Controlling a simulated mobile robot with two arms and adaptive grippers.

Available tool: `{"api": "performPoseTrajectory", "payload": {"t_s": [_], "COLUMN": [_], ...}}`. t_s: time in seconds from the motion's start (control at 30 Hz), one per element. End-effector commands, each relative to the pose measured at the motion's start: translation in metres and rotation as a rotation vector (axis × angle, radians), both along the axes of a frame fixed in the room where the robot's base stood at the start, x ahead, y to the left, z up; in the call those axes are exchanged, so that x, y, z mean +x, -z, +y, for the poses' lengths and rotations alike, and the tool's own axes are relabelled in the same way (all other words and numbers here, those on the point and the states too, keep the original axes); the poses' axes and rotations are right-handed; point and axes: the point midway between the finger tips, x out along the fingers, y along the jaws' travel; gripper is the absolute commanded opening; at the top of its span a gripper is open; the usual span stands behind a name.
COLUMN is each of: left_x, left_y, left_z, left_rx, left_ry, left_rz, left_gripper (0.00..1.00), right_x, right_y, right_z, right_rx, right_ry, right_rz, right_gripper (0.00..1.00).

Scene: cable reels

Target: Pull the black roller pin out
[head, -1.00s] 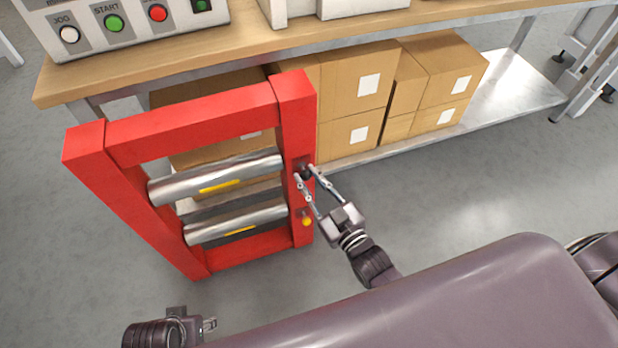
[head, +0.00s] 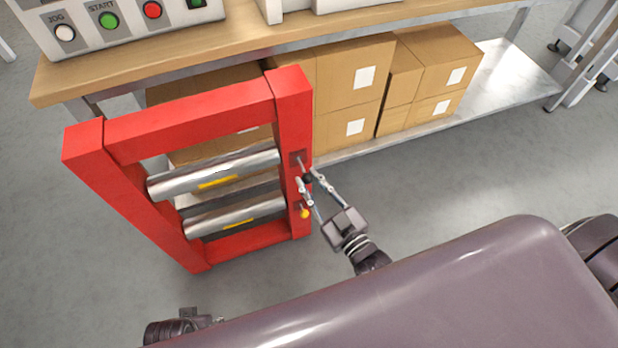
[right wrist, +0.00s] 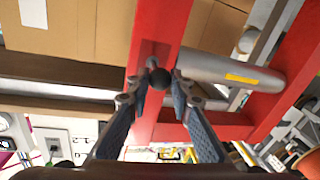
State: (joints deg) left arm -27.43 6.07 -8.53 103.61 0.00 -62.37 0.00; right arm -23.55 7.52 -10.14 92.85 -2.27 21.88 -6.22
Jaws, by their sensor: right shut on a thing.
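The black roller pin (head: 308,179) has a round black knob at the right post of the red frame (head: 292,110). A short length of its metal shaft shows between knob and post. My right gripper (head: 311,184) is shut on the pin, one finger on each side of the knob. In the right wrist view the black knob (right wrist: 160,78) sits between the fingertips, with the red post behind it. My left gripper (head: 200,318) is low at the bottom edge, mostly cut off by my own body, its fingers unclear.
Two metal rollers (head: 215,174) with yellow labels span the red frame. Cardboard boxes (head: 350,90) stand on the shelf behind, under a wooden bench top. The floor right of the frame is clear.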

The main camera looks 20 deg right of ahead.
Motion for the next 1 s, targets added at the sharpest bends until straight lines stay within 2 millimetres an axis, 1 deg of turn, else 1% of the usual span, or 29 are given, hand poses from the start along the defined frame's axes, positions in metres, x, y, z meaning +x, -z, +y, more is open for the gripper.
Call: {"api": "performPoseTrajectory", "payload": {"t_s": [0.13,0.17,0.3,0.33,0.57,0.67,0.77,0.87,1.0], "left_x": [0.000,0.000,0.000,0.000,0.000,0.000,0.000,0.000,0.000], "left_y": [0.000,0.000,0.000,0.000,0.000,-0.001,-0.001,-0.001,-0.001], "left_z": [0.000,0.000,0.000,0.000,0.000,0.000,0.000,0.000,0.000], "left_rx": [0.000,0.000,0.000,0.000,-0.001,-0.001,0.000,0.000,0.000], "left_ry": [0.000,0.000,0.000,0.000,0.000,-0.001,-0.001,-0.001,0.000], "left_rz": [0.000,0.000,0.000,0.000,0.001,0.000,0.000,0.000,0.000], "left_gripper": [0.40,0.40,0.40,0.40,0.40,0.40,0.40,0.40,0.40], "right_x": [-0.003,-0.003,-0.003,-0.003,-0.002,-0.005,-0.016,-0.035,-0.065], "right_y": [0.003,0.003,0.003,0.003,0.002,0.002,0.003,0.003,0.004], "right_z": [0.001,0.001,0.001,0.001,0.001,0.000,-0.003,-0.007,-0.014], "right_rx": [0.000,-0.001,0.000,0.000,0.000,0.000,0.000,-0.001,-0.001], "right_ry": [-0.003,-0.003,-0.002,-0.002,-0.001,-0.001,-0.001,-0.001,-0.001], "right_rz": [0.006,0.007,0.006,0.006,0.003,0.004,0.006,0.008,0.009], "right_gripper": [0.00,0.21,0.37,0.38,0.38,0.38,0.38,0.38,0.38]}}
